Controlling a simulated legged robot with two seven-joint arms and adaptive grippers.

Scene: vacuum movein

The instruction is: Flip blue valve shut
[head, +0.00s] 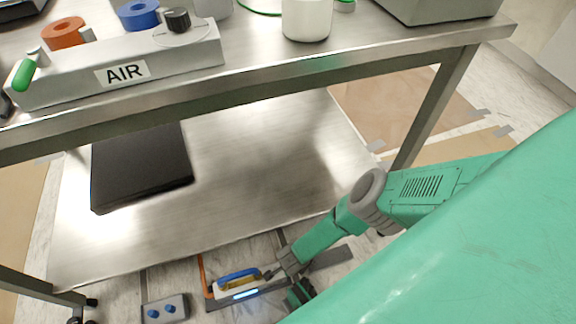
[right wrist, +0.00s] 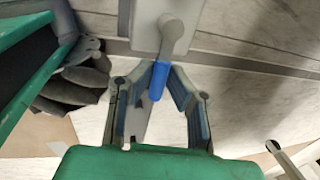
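The blue valve handle (right wrist: 158,80) hangs from a pale grey pipe fitting in the right wrist view. My right gripper (right wrist: 160,72) has its fingers apart, one on each side of the handle. The gaps beside the handle are narrow, and I cannot tell whether a finger touches it. In the head view my green right arm reaches down past the table edge, with the gripper (head: 272,272) small near the floor. A blue and yellow handle (head: 238,275) lies just left of it; I cannot tell if it is the same valve. My left gripper is not clearly seen.
A steel table (head: 270,85) with a lower shelf (head: 260,160) stands ahead. A black slab (head: 140,165) lies on the shelf. An AIR manifold (head: 150,65) sits on top. A grey box with blue knobs (head: 165,310) is on the floor.

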